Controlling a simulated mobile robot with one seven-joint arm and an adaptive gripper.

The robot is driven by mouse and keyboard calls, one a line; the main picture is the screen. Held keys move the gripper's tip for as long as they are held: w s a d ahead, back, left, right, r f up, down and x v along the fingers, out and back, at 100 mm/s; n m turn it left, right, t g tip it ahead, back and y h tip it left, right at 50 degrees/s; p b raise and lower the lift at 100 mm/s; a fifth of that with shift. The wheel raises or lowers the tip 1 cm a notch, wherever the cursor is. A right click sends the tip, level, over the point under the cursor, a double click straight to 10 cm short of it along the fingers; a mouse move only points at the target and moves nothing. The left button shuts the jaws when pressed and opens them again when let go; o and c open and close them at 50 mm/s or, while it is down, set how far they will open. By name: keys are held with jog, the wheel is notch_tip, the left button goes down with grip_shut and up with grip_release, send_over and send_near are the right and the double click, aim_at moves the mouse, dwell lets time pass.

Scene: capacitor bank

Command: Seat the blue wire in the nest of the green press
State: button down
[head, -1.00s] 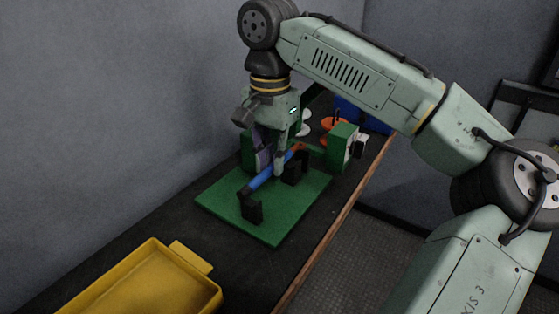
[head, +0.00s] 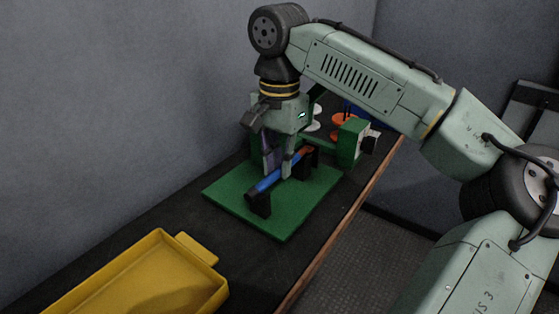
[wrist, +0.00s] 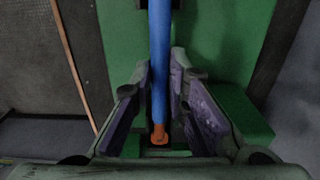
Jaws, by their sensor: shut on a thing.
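The blue wire (head: 271,181) has an orange end (head: 304,154) and lies across the green press's base plate (head: 285,225). Two black posts, a near one (head: 260,205) and a far one (head: 313,158), form the nest. The wire is level with their tops; I cannot tell if it touches the bottom of their slots. My gripper (head: 278,176) points down and is shut on the wire between the posts. In the wrist view the wire (wrist: 160,50) runs between the purple-padded fingers, its orange tip (wrist: 158,135) towards the palm side.
A yellow tray (head: 213,258) stands on the dark bench at the front left. The press's green block (head: 352,142) rises beyond the far post. A grey wall bounds the left.

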jog(key=shift+f, duration=0.15)
jog(key=c, duration=1.5)
grip_release()
